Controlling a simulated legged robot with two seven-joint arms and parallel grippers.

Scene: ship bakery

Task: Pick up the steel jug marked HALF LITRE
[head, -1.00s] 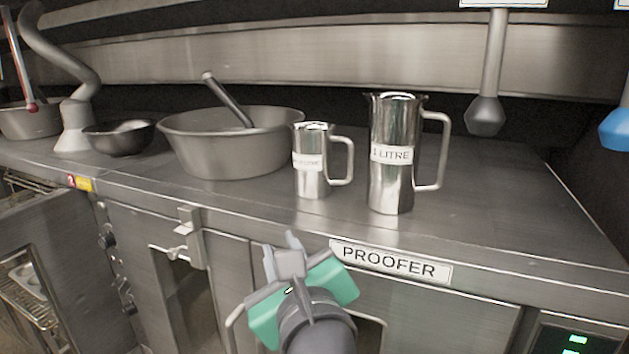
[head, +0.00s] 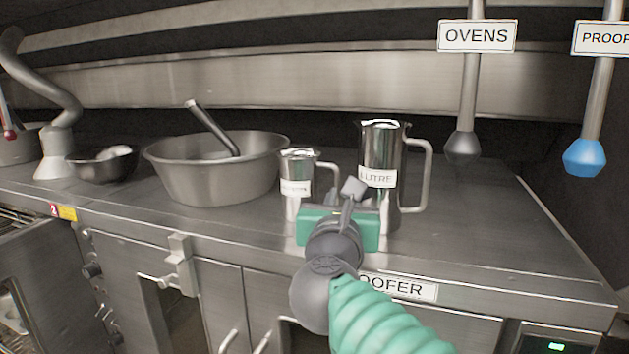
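The smaller steel jug (head: 297,172) stands upright on the steel counter, its handle to the right. Its white label is too blurred to read fully. The taller jug marked 1 LITRE (head: 382,152) stands upright to its right. My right gripper (head: 351,194), on the arm coming in from the lower right, is seen from behind. Its grey fingers overlap the 1 LITRE jug's left side, and its green body hides the small jug's lower right and lower handle. I cannot tell the finger gap or any contact. My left gripper is out of view.
A large steel bowl (head: 212,180) with a rod leaning in it stands left of the small jug, a dark bowl (head: 100,166) further left. The counter (head: 480,220) is clear on the right. Levers marked OVENS (head: 462,145) and PROOF (head: 584,157) hang above.

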